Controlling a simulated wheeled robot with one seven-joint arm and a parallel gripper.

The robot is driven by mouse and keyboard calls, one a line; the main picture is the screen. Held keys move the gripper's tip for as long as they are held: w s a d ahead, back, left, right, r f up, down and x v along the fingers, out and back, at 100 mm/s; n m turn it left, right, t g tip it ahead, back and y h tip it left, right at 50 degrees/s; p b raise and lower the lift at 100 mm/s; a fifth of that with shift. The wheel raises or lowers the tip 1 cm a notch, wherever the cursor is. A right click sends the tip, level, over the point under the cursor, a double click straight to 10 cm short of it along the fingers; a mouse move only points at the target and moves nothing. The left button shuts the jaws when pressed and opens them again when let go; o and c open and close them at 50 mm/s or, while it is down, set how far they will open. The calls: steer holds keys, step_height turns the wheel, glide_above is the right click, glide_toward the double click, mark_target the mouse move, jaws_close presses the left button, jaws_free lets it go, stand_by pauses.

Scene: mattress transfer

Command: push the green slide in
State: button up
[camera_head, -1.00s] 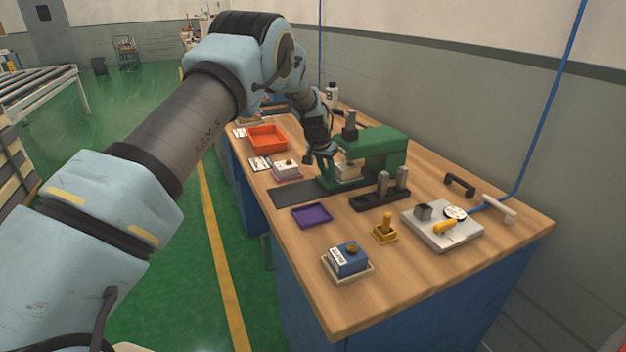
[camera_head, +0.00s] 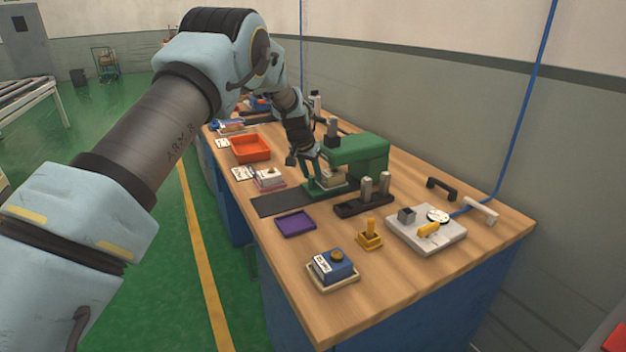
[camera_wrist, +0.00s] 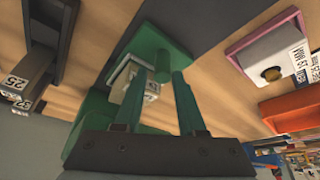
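The green machine (camera_head: 360,153) stands on the wooden bench, with its flat green slide (camera_head: 317,191) sticking out at the front left. A pale holder with a light block (camera_head: 332,179) sits on the slide. In the wrist view the slide plate (camera_wrist: 162,42) carries the pale block (camera_wrist: 136,98) and a short green knob (camera_wrist: 153,87). My gripper (camera_head: 301,158) is over the slide's outer end. In the wrist view its fingers (camera_wrist: 159,74) are apart, with the knob showing between them, closer to the left finger. Contact with the knob cannot be told.
A black stand with grey posts (camera_head: 362,206) is right of the slide. A purple tray (camera_head: 295,223), a blue box (camera_head: 331,267) and a yellow-handled piece (camera_head: 369,238) lie nearer. An orange bin (camera_head: 250,149) and a pink-based block (camera_head: 268,182) are left.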

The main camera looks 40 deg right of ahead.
steer(key=b+v, duration=0.2)
steer(key=v, duration=0.7)
steer(key=w+a+r+n+y, duration=0.15)
steer(key=a+n, duration=0.45)
steer(key=a, duration=2.4)
steer(key=s+a+n+y, duration=0.1)
steer(key=s+a+n, duration=0.1)
steer(key=s+a, duration=0.7)
steer(key=s+a+f+n+y, duration=0.1)
steer(key=s+a+n, duration=0.2)
steer(key=s+a, duration=0.6)
steer(key=a, duration=0.4)
steer(key=shift+a+f, duration=0.3)
